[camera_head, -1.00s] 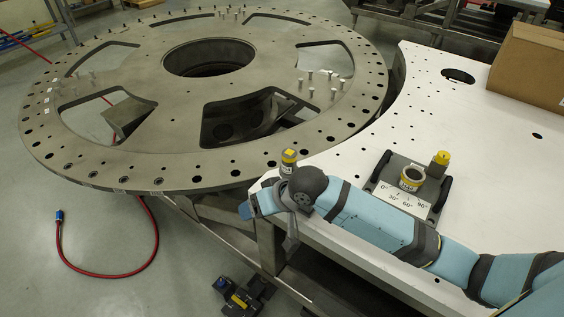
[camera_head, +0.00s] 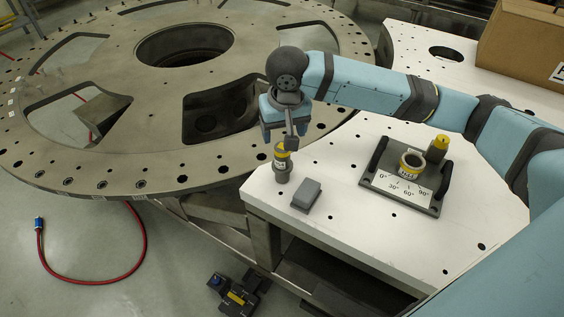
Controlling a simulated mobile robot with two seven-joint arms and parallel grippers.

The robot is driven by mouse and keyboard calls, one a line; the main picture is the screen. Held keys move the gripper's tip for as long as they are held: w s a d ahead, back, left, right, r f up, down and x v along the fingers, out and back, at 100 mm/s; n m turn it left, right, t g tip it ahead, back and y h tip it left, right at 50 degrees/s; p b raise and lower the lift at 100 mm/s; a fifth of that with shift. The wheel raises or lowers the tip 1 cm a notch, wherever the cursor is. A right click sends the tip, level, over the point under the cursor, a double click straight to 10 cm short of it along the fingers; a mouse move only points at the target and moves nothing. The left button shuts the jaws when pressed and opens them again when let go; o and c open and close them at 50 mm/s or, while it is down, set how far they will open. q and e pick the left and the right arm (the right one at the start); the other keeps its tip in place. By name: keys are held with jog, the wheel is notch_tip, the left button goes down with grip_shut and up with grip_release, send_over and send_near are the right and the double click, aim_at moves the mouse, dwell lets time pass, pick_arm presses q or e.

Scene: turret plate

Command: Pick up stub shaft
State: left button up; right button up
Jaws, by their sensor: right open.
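The stub shaft appears to be the upright grey cylinder (camera_head: 282,168) with a yellow band, standing near the left corner of the white table. My right gripper (camera_head: 284,141) is directly above it, pointing down, with its jaws open. A fingertip overlaps the top of the cylinder in the picture, so I cannot tell whether they touch. The grip is not closed on it. My left gripper is not in view.
A grey block (camera_head: 306,194) lies right of the cylinder on the white table (camera_head: 340,228). A dark angle-marked fixture (camera_head: 434,209) holds a yellow-banded ring (camera_head: 410,164) and a yellow-topped post (camera_head: 439,146). The large round plate (camera_head: 90,165) is left; a cardboard box (camera_head: 525,45) is back right.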

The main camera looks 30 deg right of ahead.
aim_at(282, 152)
jog(key=f, duration=0.2)
jog(key=w+f, duration=0.1)
jog(key=f, duration=0.5)
jog(key=shift+w+d+f+p, duration=0.15)
jog(key=shift+d+f+p, duration=0.05)
jog(key=shift+p, duration=0.15)
jog(key=shift+r, duration=0.1)
grip_shut()
